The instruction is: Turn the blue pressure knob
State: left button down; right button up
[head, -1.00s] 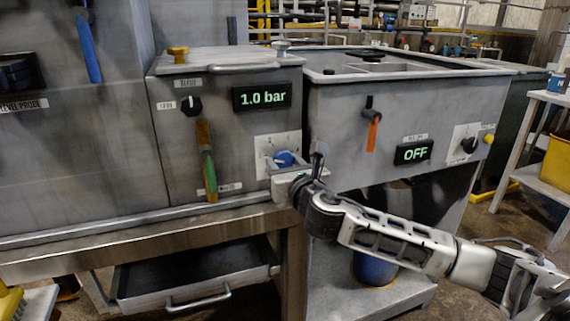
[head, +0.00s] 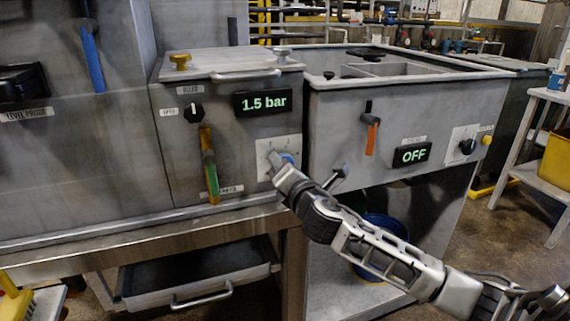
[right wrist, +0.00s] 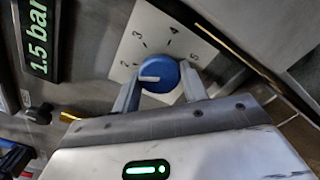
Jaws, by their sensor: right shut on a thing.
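The blue pressure knob (right wrist: 160,75) sits on a white dial plate (right wrist: 140,40) with printed numbers, on the front of the left grey machine. My right gripper (right wrist: 158,90) is shut on the knob, with one finger on each side of it. In the head view the gripper (head: 277,165) covers most of the knob (head: 288,159), and only a bit of blue shows. The green display (head: 262,103) reads 1.5 bar. My left gripper is not in view.
A black knob (head: 193,112) and a lever with an orange and green handle (head: 208,165) are left of the dial. The right machine carries an orange-handled lever (head: 371,138) and a display (head: 411,154) reading OFF. An open drawer (head: 195,280) is below.

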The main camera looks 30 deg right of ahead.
pick_arm(q)
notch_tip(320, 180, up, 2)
jog(key=p, duration=0.4)
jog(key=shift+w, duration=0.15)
pick_arm(e)
jog(key=m, duration=1.4)
jog(key=shift+r+m, duration=0.1)
jog(key=shift+m, duration=0.3)
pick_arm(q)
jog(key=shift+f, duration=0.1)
pick_arm(e)
jog(key=o, duration=1)
jog(key=shift+c, duration=0.2)
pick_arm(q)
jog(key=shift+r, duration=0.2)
pick_arm(e)
jog(key=shift+s, duration=0.1)
